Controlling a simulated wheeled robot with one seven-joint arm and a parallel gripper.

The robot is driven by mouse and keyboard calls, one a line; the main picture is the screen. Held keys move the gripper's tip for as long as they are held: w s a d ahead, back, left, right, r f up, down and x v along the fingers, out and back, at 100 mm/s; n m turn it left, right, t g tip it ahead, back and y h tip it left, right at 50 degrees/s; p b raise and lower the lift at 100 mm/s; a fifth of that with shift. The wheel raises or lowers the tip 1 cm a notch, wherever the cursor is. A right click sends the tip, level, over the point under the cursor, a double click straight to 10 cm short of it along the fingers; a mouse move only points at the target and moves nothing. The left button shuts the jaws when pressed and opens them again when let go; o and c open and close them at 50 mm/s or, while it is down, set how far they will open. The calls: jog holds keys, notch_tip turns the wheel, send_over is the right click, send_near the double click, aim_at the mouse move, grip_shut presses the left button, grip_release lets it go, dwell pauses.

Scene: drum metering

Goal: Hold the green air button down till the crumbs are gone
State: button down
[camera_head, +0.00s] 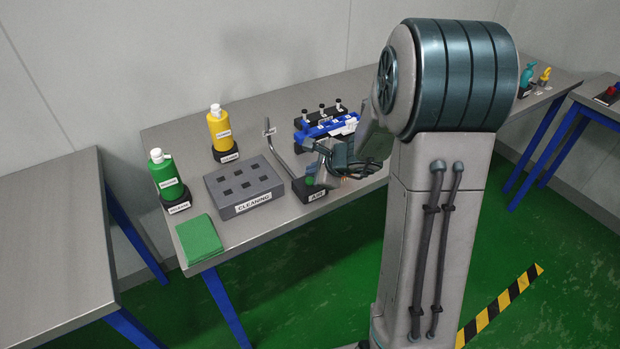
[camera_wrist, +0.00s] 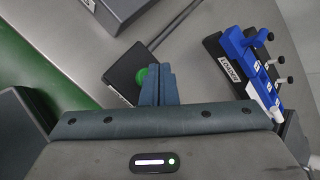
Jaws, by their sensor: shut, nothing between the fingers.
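The black air box (camera_head: 316,196), labelled AIR, stands near the front edge of the table in the head view. Its green button (camera_head: 310,181) shows beside my gripper (camera_head: 320,178). In the wrist view the air box (camera_wrist: 122,78) lies beyond my fingers, with the green button (camera_wrist: 141,76) just left of the fingertips (camera_wrist: 158,70), partly hidden by them. My gripper is shut and empty. I cannot tell whether the fingertips touch the button or whether it is pressed.
A bent grey pipe (camera_head: 281,154) rises behind the air box. A grey CLEANING block (camera_head: 240,183) stands left, with a green cloth (camera_head: 199,239), green bottle (camera_head: 164,173) and yellow bottle (camera_head: 219,130). A blue device (camera_head: 327,128) stands behind; LOADER is labelled beside it (camera_wrist: 228,68).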

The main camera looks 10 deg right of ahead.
notch_tip(320, 180, up, 5)
jog(key=p, duration=0.4)
dwell(0.6)
jog(key=s+a+r+n+g, duration=0.2)
jog(key=s+a+r+n, duration=0.15)
jog(key=s+n, duration=0.25)
jog(key=s+a+r+n+g, duration=0.1)
jog(key=s+a+r+n, duration=0.3)
jog(key=s, duration=0.3)
jog(key=s+d+r+n+g+h, duration=0.1)
jog(key=s+d+n+h, duration=0.1)
jog(key=s+n, duration=0.3)
jog(key=s+d+r+n+h, duration=0.1)
jog(key=s+d+n, duration=0.3)
jog(key=s, duration=0.5)
jog(key=shift+d+n+g+h, duration=0.4)
jog(key=shift+n+h, duration=0.4)
jog(key=shift+n, duration=0.3)
